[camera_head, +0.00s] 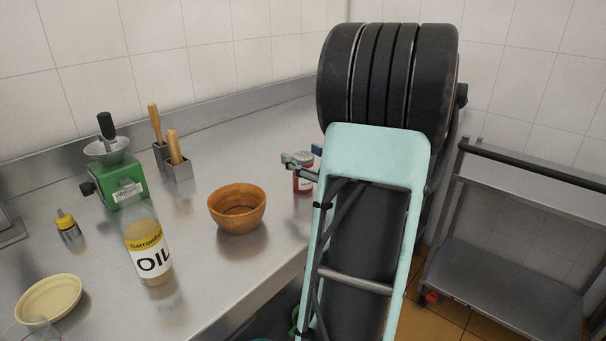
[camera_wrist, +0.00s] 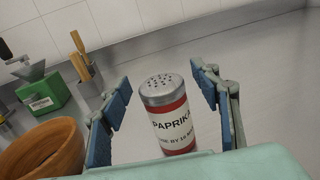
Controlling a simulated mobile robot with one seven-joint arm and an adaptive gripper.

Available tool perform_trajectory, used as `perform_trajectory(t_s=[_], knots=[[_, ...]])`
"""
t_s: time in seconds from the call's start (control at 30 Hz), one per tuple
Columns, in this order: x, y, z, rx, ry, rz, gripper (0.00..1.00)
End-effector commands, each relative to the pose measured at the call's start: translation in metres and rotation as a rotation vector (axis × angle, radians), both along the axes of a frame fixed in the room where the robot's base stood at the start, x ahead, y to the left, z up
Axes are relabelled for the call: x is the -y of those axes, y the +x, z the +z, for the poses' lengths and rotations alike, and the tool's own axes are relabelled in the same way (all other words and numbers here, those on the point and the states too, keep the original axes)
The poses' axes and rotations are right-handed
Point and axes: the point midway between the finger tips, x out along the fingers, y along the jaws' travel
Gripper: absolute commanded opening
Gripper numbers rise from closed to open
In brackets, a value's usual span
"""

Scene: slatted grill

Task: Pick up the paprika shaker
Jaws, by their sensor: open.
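The paprika shaker (camera_wrist: 172,118) is a red cylinder with a white label and a perforated metal lid, upright on the steel counter. In the wrist view it stands between the two blue-padded fingers of my gripper (camera_wrist: 160,108), with a gap on each side. My gripper is open. In the head view the shaker (camera_head: 303,182) is partly hidden behind my arm, and only part of my gripper (camera_head: 303,162) shows next to it.
A wooden bowl (camera_head: 237,207) stands left of the shaker. A metal cart (camera_head: 515,220) is at right.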

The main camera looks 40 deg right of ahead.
Motion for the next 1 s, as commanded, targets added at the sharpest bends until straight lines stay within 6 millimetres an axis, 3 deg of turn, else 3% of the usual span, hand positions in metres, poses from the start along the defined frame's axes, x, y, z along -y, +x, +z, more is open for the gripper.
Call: perform_trajectory(t_s=[0.3, 0.73, 1.0], knots=[[0.0010, 0.0068, 0.0001, -0.001, 0.000, -0.001, 0.57], [0.0010, 0.0065, 0.0002, -0.001, 0.000, -0.001, 0.10], [0.0010, 0.0065, 0.0016, 0.000, -0.001, 0.000, 0.09]])
